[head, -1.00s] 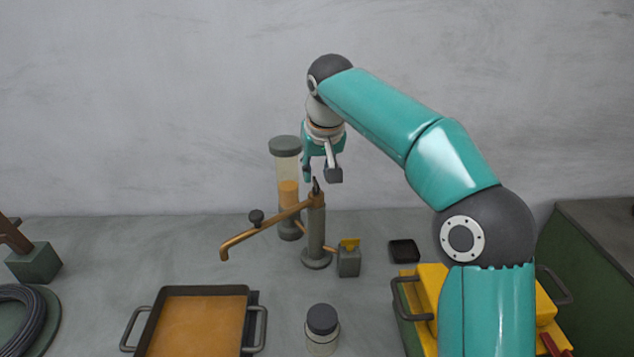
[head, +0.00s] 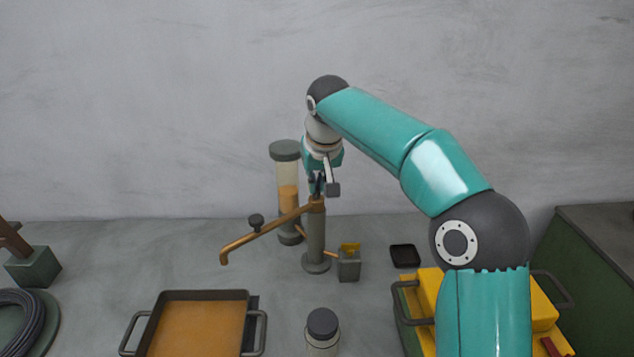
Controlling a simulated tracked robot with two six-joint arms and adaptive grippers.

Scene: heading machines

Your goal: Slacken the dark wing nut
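The dark wing nut (head: 319,186) sits on top of the grey post (head: 316,235), where the copper-coloured swing spout (head: 270,231) meets it. My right gripper (head: 323,187) points down at the top of the post. Its fingers stand apart around the wing nut and partly hide it. The right finger shows a gap to the nut; contact on the left side cannot be made out. My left gripper is out of view.
A sight-glass cylinder (head: 288,190) with orange liquid stands close behind the post. A small grey block with a yellow top (head: 349,264) is to the right. In front are an orange-filled pan (head: 203,294) and a lidded jar (head: 322,325). A yellow-topped crate (head: 428,283) stands at right.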

